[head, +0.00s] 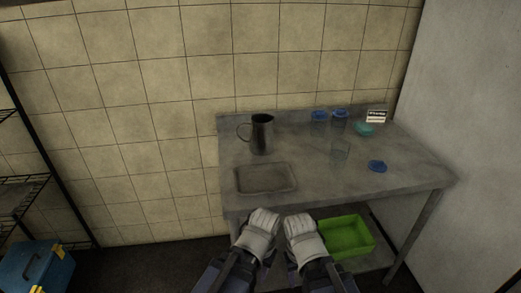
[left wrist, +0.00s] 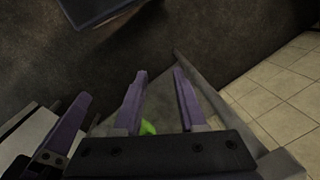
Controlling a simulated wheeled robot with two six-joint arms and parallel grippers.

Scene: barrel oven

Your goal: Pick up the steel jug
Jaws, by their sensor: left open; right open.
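The steel jug (head: 263,135) stands upright at the back left of the steel table (head: 310,185), with its handle to the left. My left gripper (head: 263,217) and right gripper (head: 297,220) are side by side in front of the table's front edge, apart from the jug. In the left wrist view my left gripper's purple fingers (left wrist: 160,78) are spread with nothing held between them. The right fingertips are hard to make out in the head view. The jug does not show in the left wrist view.
Blue-lidded jars (head: 339,120), a clear glass (head: 340,152), a blue lid (head: 377,166), a teal bowl (head: 363,130) and a small sign (head: 376,116) stand right. A green bin (head: 348,250) sits below.

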